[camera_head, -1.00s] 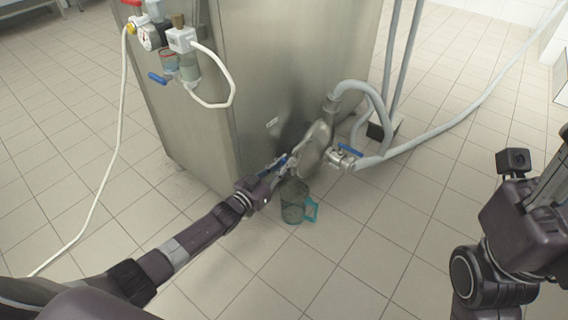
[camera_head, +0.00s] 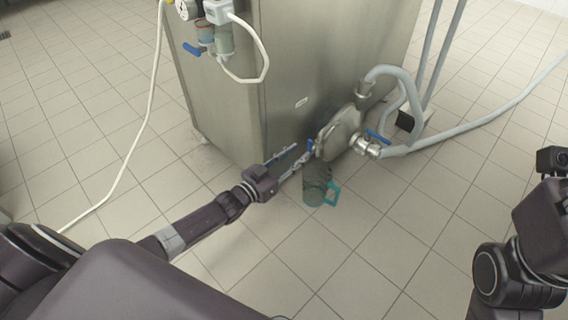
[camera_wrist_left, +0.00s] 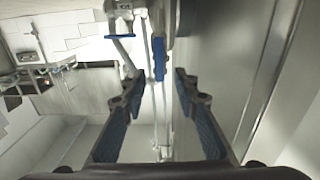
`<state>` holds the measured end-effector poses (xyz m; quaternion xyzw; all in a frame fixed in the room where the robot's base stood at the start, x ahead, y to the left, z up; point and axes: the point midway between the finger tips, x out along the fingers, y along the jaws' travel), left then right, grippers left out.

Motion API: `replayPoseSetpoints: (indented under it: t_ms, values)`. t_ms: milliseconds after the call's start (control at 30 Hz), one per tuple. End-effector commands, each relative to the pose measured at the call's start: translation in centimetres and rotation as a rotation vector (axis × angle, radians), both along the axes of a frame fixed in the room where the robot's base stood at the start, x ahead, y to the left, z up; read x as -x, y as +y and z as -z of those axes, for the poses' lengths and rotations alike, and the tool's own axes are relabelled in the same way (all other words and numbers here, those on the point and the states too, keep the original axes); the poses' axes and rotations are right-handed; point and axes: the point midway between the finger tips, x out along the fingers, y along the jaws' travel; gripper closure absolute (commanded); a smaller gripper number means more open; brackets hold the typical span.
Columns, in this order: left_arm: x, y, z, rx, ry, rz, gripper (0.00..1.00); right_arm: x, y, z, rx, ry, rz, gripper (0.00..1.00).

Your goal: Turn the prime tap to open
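The tap nearest my left gripper, on the pump at the foot of the steel cabinet, has a small blue handle (camera_head: 311,147). A blue handle also shows upright in the left wrist view (camera_wrist_left: 159,60), ahead of the gap between my fingers. My left gripper (camera_head: 301,153) is open and empty, just left of this handle. The wrist view shows its two fingers (camera_wrist_left: 158,80) spread apart with nothing between them. Whether a fingertip touches the handle I cannot tell. My right arm is at the right edge; its fingers are out of view.
A teal jug (camera_head: 314,188) stands on the floor below the pump (camera_head: 341,133). A second blue-handled valve (camera_head: 377,136) with grey hoses (camera_head: 405,105) is to the right. The steel cabinet (camera_head: 325,60) stands behind. A filter unit (camera_head: 215,40) hangs on it.

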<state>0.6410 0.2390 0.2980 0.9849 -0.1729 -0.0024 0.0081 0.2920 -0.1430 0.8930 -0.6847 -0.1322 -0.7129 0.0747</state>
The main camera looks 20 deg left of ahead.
Motion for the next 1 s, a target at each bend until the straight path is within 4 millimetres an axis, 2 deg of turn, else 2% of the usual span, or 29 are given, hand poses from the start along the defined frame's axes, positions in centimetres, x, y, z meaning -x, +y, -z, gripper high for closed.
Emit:
replayPoseSetpoints:
  t_ms: [100, 333, 500, 1000]
  values:
    - [2.3, 0.8, 0.1, -0.001, 0.003, 0.000, 0.72, 0.0, 0.0, 0.0, 0.000, 0.000, 0.000, 0.60]
    - [4.9, 1.8, 0.0, -0.001, 0.000, 0.000, 0.72, 0.0, 0.0, 0.0, 0.000, 0.000, 0.000, 0.60]
    - [5.4, 2.0, 0.0, -0.001, -0.001, 0.000, 0.72, 0.0, 0.0, 0.0, 0.000, -0.001, 0.000, 0.60]
    - [5.4, 1.8, -0.2, 0.001, -0.004, 0.001, 0.72, 0.0, 0.0, 0.0, -0.001, 0.000, 0.000, 0.60]
